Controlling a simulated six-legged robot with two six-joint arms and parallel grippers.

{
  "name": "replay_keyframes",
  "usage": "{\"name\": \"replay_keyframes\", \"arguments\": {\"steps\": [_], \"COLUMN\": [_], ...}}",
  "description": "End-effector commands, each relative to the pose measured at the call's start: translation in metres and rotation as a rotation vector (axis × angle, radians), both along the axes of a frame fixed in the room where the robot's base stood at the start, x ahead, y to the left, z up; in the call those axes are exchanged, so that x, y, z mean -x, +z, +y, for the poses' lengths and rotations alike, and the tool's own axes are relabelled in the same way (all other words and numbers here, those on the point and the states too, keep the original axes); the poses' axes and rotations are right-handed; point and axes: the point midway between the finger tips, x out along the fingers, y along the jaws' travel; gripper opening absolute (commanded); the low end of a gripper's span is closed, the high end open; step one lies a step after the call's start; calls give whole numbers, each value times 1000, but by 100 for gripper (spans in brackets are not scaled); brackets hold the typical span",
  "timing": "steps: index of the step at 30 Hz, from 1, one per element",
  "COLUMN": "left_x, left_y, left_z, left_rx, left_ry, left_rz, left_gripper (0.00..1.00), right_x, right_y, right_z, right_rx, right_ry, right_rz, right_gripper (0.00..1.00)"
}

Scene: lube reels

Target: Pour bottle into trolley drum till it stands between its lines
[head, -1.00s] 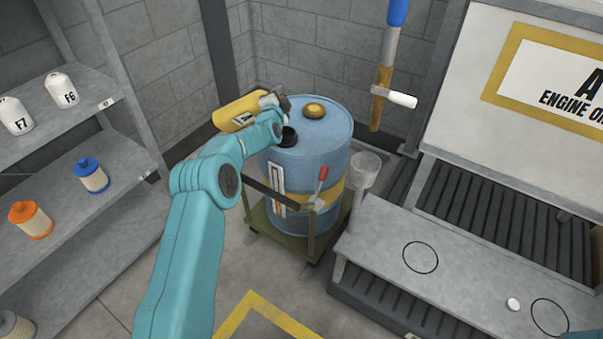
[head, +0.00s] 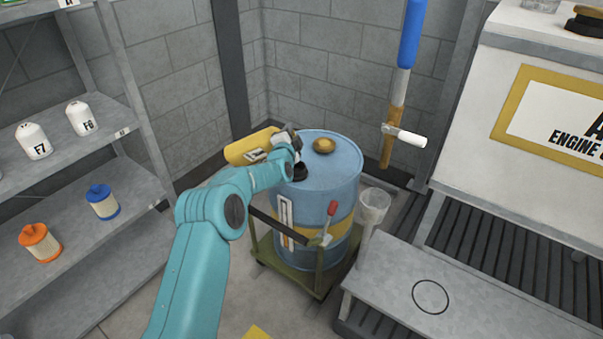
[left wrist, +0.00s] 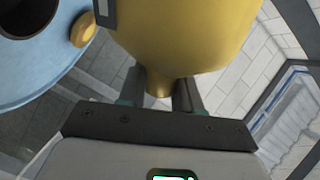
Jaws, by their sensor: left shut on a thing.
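The blue trolley drum (head: 342,185) with a yellow band stands upright on its trolley (head: 318,281). A dark opening (head: 300,171) and a brass-coloured cap (head: 324,145) are on its top. A pale upright gauge strip (head: 286,222) is on its side; its level and lines are too small to read. My left gripper (head: 285,139) is shut on the yellow bottle (head: 250,147), which lies roughly sideways at the drum's upper left edge. In the left wrist view, the bottle (left wrist: 180,40) shows close up beside the drum (left wrist: 35,88). I cannot see any flow. My right gripper is out of view.
A shelf rack (head: 75,152) with white, blue and orange filters stands left. A clear cup (head: 374,204) is right of the drum. A red-handled lever (head: 331,210) sits at the front. A grey bench (head: 470,300) is at right; a blue-and-brown pole tool (head: 408,40) hangs behind.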

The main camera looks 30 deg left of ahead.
Motion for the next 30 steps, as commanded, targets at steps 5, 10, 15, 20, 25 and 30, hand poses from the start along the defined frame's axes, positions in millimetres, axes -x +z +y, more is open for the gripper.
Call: {"name": "replay_keyframes", "arguments": {"steps": [5,10,15,20,25,30], "left_x": [0,-2,-7,-10,-11,-10], "left_y": [3,-5,-17,-20,-18,-17], "left_z": [0,2,6,8,8,8], "left_rx": [-5,-25,-96,-138,-145,-144], "left_ry": [0,0,1,0,1,1], "left_rz": [-4,-6,-14,-18,-19,-18], "left_gripper": [0,0,0,0,0,0], "right_x": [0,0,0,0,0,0], "right_y": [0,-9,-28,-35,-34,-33], "right_z": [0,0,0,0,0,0], "right_rx": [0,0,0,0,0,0], "right_ry": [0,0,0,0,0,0], "right_rz": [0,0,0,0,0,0], "right_gripper": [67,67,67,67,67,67]}}
